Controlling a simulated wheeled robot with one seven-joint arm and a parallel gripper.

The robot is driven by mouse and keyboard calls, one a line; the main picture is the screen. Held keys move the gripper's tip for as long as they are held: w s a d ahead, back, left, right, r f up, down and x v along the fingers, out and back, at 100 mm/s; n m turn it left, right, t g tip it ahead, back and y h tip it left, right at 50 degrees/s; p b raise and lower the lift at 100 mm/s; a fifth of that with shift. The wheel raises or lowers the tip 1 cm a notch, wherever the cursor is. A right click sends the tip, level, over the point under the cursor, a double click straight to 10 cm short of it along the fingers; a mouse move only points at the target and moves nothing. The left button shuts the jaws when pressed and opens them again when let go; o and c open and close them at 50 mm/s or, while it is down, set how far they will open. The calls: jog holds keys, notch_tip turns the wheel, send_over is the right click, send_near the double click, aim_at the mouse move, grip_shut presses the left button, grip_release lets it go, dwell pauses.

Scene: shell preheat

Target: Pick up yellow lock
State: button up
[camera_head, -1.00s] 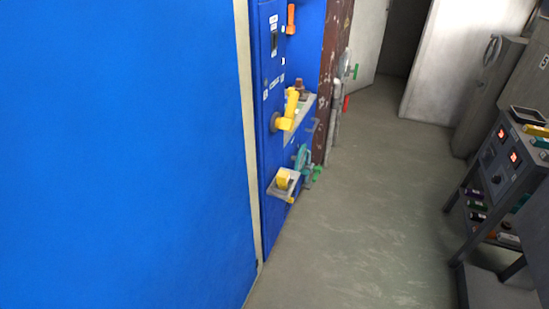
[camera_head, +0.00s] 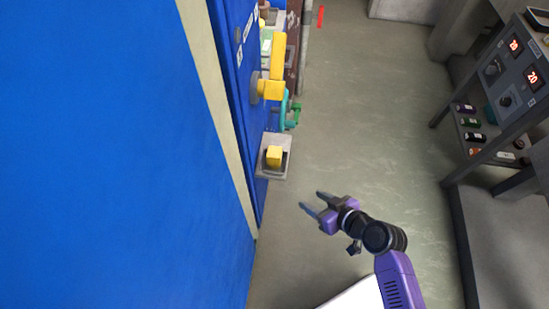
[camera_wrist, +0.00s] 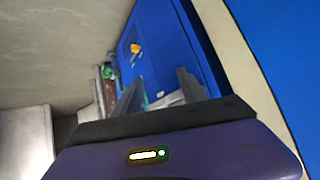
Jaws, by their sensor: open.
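A small yellow block, which looks like the yellow lock (camera_head: 274,156), sits on a small grey shelf (camera_head: 268,174) fixed low on the blue cabinet's side. My gripper (camera_head: 311,200) is open and empty, to the right of and nearer than the shelf, clear of the lock. In the wrist view both fingers of my gripper (camera_wrist: 160,85) stand apart. A grey surface shows between them, and I cannot make out the lock there.
A larger yellow handle (camera_head: 277,60) juts from the blue cabinet (camera_head: 232,70) beyond the shelf, with a teal valve wheel (camera_head: 285,110) below it. The floor (camera_head: 370,120) between is clear.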

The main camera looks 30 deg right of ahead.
aim_at(274, 157)
jog(key=w+d+r+n+y+b, duration=0.1)
jog(key=w+d+r+n+y, duration=0.2)
jog(key=w, duration=0.4)
jog(key=w+d+r+n+y+b, duration=0.1)
jog(key=w+d+r+n+y, duration=0.2)
jog(key=w, duration=0.4)
jog(key=a+n+y, duration=0.1)
jog(key=a, duration=0.2)
jog(key=w+a+n+y, duration=0.1)
jog(key=a, duration=0.3)
jog(key=a+n+g+y, duration=0.1)
jog(key=a+n, duration=0.1)
jog(key=a, duration=0.2)
jog(key=shift+w+a+r+y+p, duration=0.1)
jog(key=shift+w+a+y+p, duration=0.1)
jog(key=shift+w+y+p, duration=0.15)
jog(key=shift+c, duration=0.2)
grip_shut()
